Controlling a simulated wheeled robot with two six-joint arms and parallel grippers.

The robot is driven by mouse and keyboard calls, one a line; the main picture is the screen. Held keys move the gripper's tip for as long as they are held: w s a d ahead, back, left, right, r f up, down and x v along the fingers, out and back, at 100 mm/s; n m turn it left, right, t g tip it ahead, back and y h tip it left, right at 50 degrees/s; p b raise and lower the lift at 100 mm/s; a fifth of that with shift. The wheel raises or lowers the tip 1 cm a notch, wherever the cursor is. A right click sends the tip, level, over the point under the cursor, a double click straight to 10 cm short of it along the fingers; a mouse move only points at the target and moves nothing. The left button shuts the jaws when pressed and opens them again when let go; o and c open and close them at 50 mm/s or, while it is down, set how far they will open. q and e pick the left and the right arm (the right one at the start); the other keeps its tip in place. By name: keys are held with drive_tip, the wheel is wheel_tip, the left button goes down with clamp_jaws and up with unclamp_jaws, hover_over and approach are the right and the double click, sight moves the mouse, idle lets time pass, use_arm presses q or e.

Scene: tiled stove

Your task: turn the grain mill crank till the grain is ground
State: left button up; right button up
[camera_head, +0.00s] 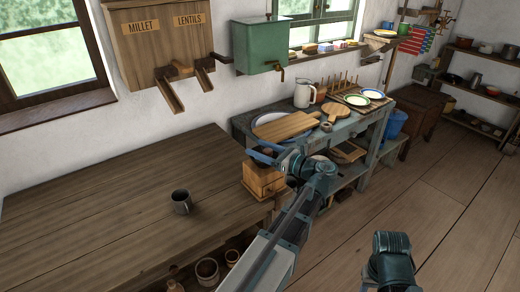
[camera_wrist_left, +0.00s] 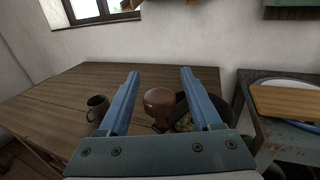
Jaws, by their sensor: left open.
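The grain mill (camera_head: 263,182) is a wooden box at the right end of the brown table. My left gripper (camera_head: 260,152) is over its top and hides much of it in the head view. In the left wrist view my left gripper (camera_wrist_left: 159,76) is open, with two blue fingers apart. The crank's brown rounded knob (camera_wrist_left: 160,101) shows between the fingers, and I cannot tell whether either finger touches it. Behind the right finger is a dark bowl-like hopper (camera_wrist_left: 229,98) with some pale grain, partly hidden. My right gripper is not in view.
A dark mug (camera_head: 181,202) stands on the brown table (camera_head: 100,210), which is otherwise clear to the left. A blue-grey side table (camera_head: 345,133) holds boards, plates and a jug. Wooden chutes (camera_head: 168,93) and a green box (camera_head: 262,46) hang above.

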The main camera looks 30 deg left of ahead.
use_arm(q)
clamp_jaws()
idle(1.4)
